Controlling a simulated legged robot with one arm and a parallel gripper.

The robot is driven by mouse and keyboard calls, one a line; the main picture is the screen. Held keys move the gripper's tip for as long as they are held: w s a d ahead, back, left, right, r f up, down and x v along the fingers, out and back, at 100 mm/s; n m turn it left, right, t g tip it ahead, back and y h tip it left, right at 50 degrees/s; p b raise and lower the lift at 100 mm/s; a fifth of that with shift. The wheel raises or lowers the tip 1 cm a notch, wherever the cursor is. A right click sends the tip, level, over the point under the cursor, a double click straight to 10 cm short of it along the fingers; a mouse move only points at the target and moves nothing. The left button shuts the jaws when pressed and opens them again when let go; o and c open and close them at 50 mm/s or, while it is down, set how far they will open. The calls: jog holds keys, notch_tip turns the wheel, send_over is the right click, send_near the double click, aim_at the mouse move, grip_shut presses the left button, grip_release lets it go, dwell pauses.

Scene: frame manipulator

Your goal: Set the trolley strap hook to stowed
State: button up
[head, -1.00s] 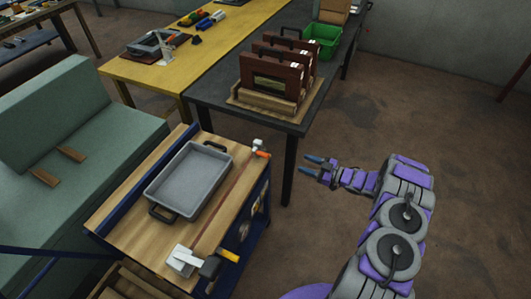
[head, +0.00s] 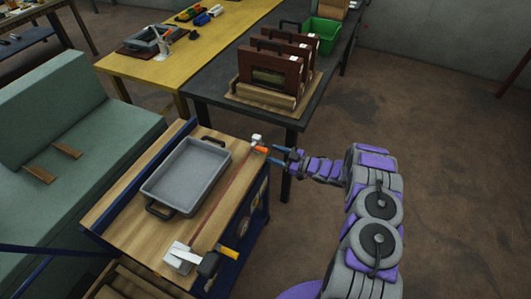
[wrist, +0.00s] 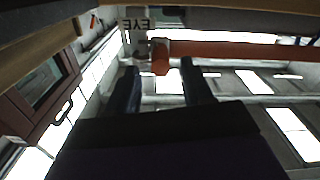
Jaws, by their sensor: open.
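The strap hook (head: 261,149) is a small orange piece at the far right corner of the trolley (head: 133,217). It sits beside a small pale fitting (head: 257,139). A dark red strap (head: 232,188) runs along the trolley top toward it. My gripper (head: 277,156) is open and empty just right of the hook, its fingers pointing left at it. In the wrist view, the orange hook (wrist: 160,58) shows between and just beyond the fingertips (wrist: 158,74), with the orange-red strap (wrist: 235,50) running right. A plate lettered "EYE", upside down, is beside it (wrist: 137,24). Contact cannot be told.
A grey tray (head: 187,176) lies on the trolley. A white block with a black and yellow handle (head: 224,256) is at its near edge. A dark table (head: 215,87) with brown cases (head: 270,70) stands behind. A green sofa (head: 100,130) is left. Floor at right is clear.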

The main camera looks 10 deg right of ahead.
aim_at(265, 151)
jog(key=shift+b+x, duration=0.35)
jog(key=shift+x, duration=1.9)
grip_shut()
